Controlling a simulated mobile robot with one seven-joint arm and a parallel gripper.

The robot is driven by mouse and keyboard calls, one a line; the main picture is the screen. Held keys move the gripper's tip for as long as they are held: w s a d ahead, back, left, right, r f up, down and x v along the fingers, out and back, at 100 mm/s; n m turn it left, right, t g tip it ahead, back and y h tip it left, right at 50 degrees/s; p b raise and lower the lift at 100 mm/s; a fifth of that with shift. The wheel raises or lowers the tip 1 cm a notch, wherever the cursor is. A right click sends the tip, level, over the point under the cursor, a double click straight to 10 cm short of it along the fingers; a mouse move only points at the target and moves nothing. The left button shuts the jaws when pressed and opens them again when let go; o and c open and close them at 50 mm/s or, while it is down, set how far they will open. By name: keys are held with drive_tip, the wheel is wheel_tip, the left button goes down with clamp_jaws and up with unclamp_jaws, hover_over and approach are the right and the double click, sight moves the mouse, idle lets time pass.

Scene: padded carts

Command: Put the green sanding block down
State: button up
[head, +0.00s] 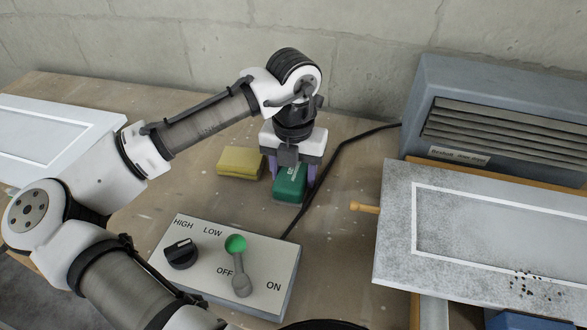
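The green sanding block (289,188) is on or just above the wooden bench, in the middle of the head view. My gripper (292,176) points down over it, with a purple finger against each side of the block. The gripper looks shut on the block. The gripper body hides the block's far top part, and I cannot tell if its underside touches the bench.
A yellow block (240,162) lies just left of the green one. A control box (207,268) with a knob and green-tipped lever stands in front. A black cable runs right of the gripper. A grey vented unit (440,85) and a speckled panel (397,232) stand right.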

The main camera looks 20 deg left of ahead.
sight(293, 171)
drive_tip(key=o, duration=0.4)
drive_tip(key=shift+o, duration=0.2)
drive_tip(key=shift+r, duration=0.15)
wheel_tip(293, 171, up, 12)
drive_tip(key=shift+p, duration=0.45)
